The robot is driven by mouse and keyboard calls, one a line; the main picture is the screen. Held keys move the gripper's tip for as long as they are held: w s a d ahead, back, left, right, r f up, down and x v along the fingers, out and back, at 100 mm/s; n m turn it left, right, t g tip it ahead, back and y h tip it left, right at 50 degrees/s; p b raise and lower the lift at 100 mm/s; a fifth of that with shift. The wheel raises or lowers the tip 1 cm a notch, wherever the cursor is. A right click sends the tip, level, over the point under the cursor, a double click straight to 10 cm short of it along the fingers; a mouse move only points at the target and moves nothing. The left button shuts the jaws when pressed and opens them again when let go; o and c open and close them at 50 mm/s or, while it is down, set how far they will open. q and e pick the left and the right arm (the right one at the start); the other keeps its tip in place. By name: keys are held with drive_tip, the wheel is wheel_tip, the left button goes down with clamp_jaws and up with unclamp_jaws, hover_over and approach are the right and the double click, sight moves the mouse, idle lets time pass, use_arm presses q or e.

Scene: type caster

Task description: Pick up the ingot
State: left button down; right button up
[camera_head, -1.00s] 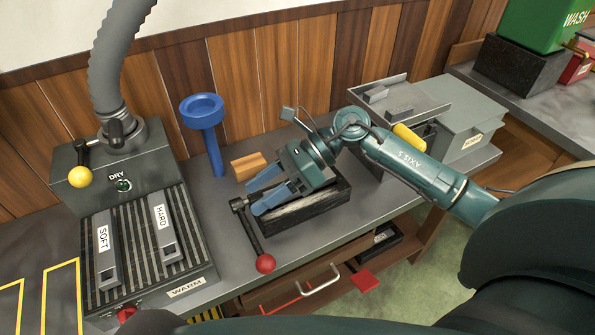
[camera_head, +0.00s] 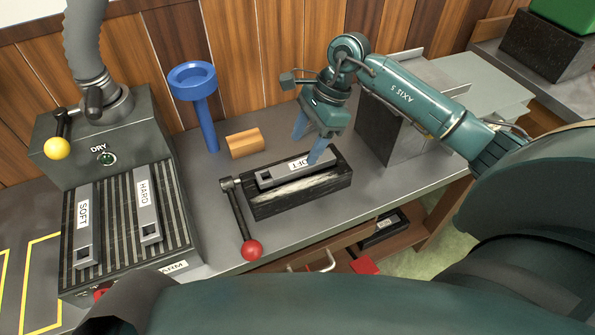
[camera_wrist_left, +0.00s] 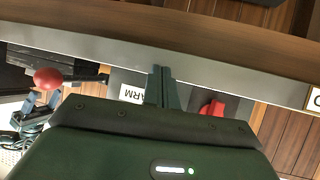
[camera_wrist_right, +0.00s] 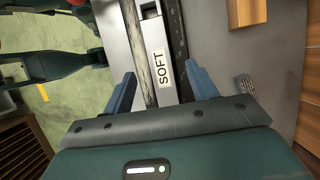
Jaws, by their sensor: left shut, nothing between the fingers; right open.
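A grey bar-shaped ingot marked SOFT (camera_head: 272,178) lies in a long black holder (camera_head: 318,195) on the bench. It also shows in the right wrist view (camera_wrist_right: 148,40). My right gripper (camera_head: 312,140) is open at the right end of this bar, pointing down. In the right wrist view its blue fingers (camera_wrist_right: 160,88) are apart, one on each side of the bar, not gripping it. Two similar bars, SOFT (camera_head: 86,235) and HARD (camera_head: 147,207), lie on the ribbed warming plate. My left gripper (camera_wrist_left: 162,86) is shut and empty, seen only in its wrist view.
A red-knobbed lever (camera_head: 251,248) stands at the holder's left end. Behind are a wooden block (camera_head: 245,142) and a blue funnel-topped post (camera_head: 200,95). A grey machine (camera_head: 395,130) stands to the right.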

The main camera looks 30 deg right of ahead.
sight(299, 164)
drive_tip(key=x, duration=0.2)
drive_tip(key=b+x, duration=0.1)
drive_tip(key=x, duration=0.1)
drive_tip(key=b+x, duration=0.1)
drive_tip(key=x, duration=0.1)
drive_tip(key=shift+s+d+f, duration=0.1)
drive_tip(key=shift+d+f, duration=0.05)
drive_tip(key=shift+d, duration=0.25)
drive_tip(key=shift+c, duration=0.6)
clamp_jaws()
idle(0.3)
drive_tip(key=shift+r, duration=0.3)
